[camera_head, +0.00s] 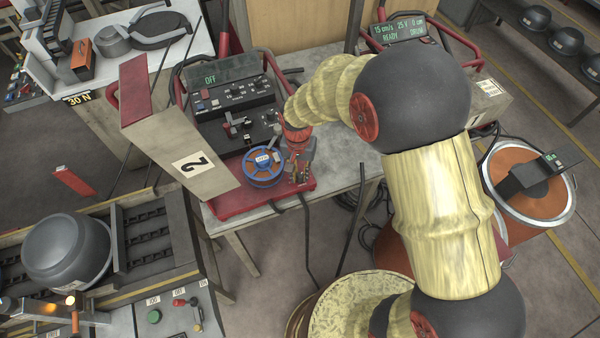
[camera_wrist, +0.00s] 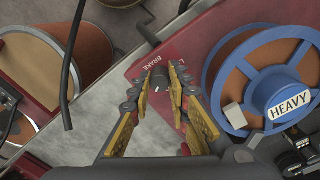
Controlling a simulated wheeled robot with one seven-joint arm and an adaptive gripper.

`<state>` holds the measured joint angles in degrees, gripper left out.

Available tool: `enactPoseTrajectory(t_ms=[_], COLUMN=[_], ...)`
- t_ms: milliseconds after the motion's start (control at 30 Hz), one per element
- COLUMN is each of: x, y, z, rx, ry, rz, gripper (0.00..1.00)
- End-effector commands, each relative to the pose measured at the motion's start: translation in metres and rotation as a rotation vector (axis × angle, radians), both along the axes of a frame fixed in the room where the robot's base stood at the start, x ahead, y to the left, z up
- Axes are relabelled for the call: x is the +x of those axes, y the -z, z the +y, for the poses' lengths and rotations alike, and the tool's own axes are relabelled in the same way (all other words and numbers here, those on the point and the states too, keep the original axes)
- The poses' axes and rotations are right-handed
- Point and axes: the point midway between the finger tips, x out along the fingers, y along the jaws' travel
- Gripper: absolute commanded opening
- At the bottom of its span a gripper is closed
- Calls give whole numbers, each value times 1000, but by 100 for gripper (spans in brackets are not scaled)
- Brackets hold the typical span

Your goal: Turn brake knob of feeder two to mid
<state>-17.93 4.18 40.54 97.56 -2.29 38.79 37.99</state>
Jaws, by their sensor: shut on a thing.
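Feeder two (camera_head: 193,163) shows in the head view as a grey and red unit with a side panel marked 2. In the wrist view its brake knob (camera_wrist: 160,80) is a small dark knob on the red base plate, beside the lettering BRAKE. My gripper (camera_wrist: 162,73) has its two fingers on either side of the knob and is shut on it. In the head view my gripper (camera_head: 298,172) is low at the right end of the red base, and the knob is hidden there. The knob's exact pointing direction is too small to tell.
A blue-rimmed wire spool (camera_head: 264,181), labelled HEAVY in the wrist view (camera_wrist: 290,103), stands close beside my gripper. The feeder's display (camera_head: 222,74) reads OFF. Another unit (camera_head: 411,32) reading READY stands at the back right.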

Motion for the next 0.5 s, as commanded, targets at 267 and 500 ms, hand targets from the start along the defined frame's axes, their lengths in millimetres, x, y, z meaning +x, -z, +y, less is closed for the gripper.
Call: enactPoseTrajectory(t_ms=[267,500], x=[0,0], y=[0,0], z=[0,1], rx=[1,1], ry=[-1,-42], rz=[0,-1], gripper=[0,0])
